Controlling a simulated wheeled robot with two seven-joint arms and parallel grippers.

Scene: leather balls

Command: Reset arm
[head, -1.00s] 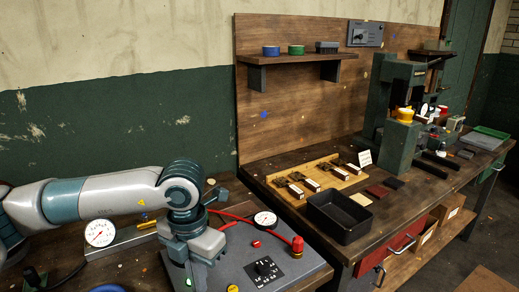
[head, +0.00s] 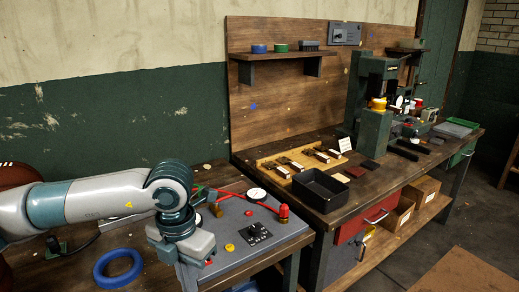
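My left arm comes in from the left in the head view and bends down at its wrist over the left bench. My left gripper (head: 188,250) is at the front of the grey control box (head: 228,239), pointing down. Its fingertips are not clear, so I cannot tell whether it is open or shut. A blue ring (head: 118,268) lies on the left bench beside it. My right arm and gripper are not in view.
The control box carries a dial gauge (head: 256,194) and a red knob (head: 284,213). On the right workbench are a black tray (head: 319,189), a wooden tool rack (head: 284,167) and a green press (head: 372,134). A brown ball (head: 14,178) shows at the left edge.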

